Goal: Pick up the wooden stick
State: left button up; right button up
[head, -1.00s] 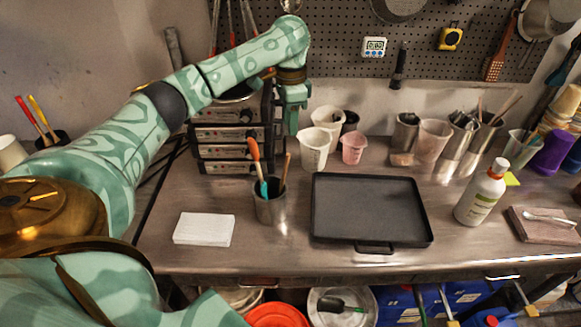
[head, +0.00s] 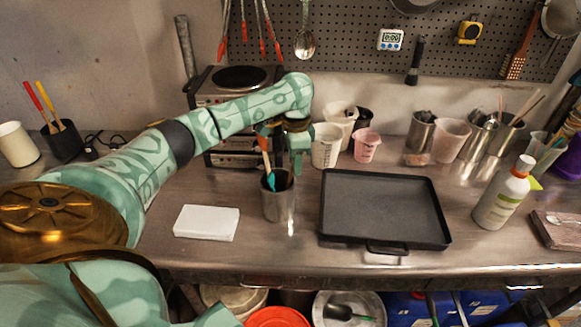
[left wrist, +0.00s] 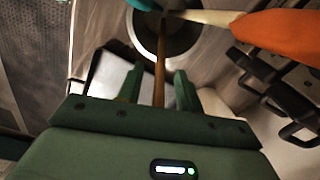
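The wooden stick (left wrist: 159,72) stands in a metal cup (head: 279,206) beside a spatula (head: 267,158) with an orange handle and a teal end. In the head view my left gripper (head: 287,166) is right above the cup and hides most of the stick. In the left wrist view the left gripper (left wrist: 158,88) is open, with the stick running between its two fingers. A gap shows on both sides of the stick. The cup's round mouth (left wrist: 196,38) lies beyond the fingertips. My right gripper is not in view.
A black tray (head: 385,208) lies right of the cup, and a white block (head: 206,222) lies left. White and pink beakers (head: 326,145) stand just behind. A stacked device with a hotplate (head: 240,80) is at the back left. A white bottle (head: 502,197) stands at the right.

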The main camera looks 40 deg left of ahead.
pick_arm(q)
grip_shut()
jog(key=shift+r, duration=0.1)
notch_tip(320, 180, up, 10)
jog(key=p, duration=0.4)
notch_tip(320, 180, up, 5)
jog(key=p, duration=0.8)
jog(key=shift+p, duration=0.3)
